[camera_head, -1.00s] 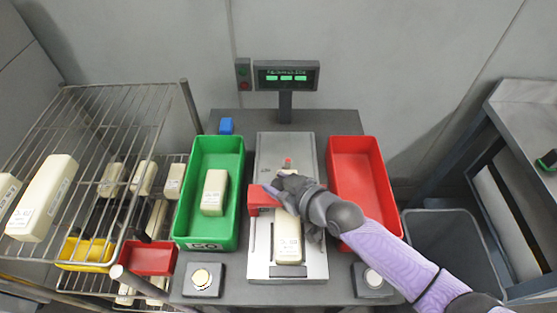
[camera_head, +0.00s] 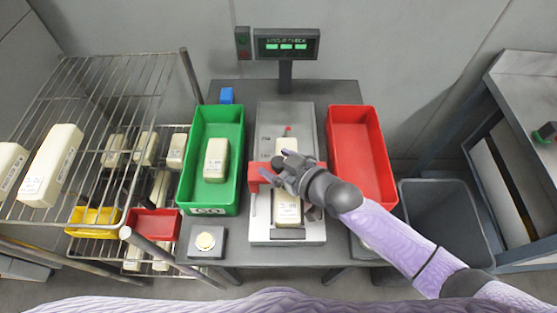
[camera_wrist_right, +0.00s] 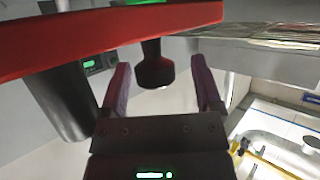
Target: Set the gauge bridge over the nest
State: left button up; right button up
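The gauge bridge is a red bar (camera_head: 262,176) lying crosswise over the nest, a grey fixture (camera_head: 259,225) in the middle of the table. A cream block (camera_head: 288,207) lies lengthwise in the nest, passing under the bridge, and shows on both sides of it. My right gripper (camera_head: 283,169) is at the bridge and hides its right part. In the right wrist view the red bar (camera_wrist_right: 110,35) crosses the top, and a black knob (camera_wrist_right: 155,70) stands between my two spread fingers (camera_wrist_right: 162,88), with gaps on both sides. My left gripper is out of view.
A green bin (camera_head: 208,195) holding a cream block stands left of the fixture, an empty red bin (camera_head: 362,150) right. A display (camera_head: 286,45) stands behind. A wire rack (camera_head: 90,100) with blocks is far left, a grey bin (camera_head: 445,215) lower right.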

jog(key=shift+d+r, duration=0.1)
jog(key=p+v, duration=0.2)
jog(key=v, duration=0.7)
jog(key=shift+s+d, duration=0.25)
jog(key=shift+s, duration=0.05)
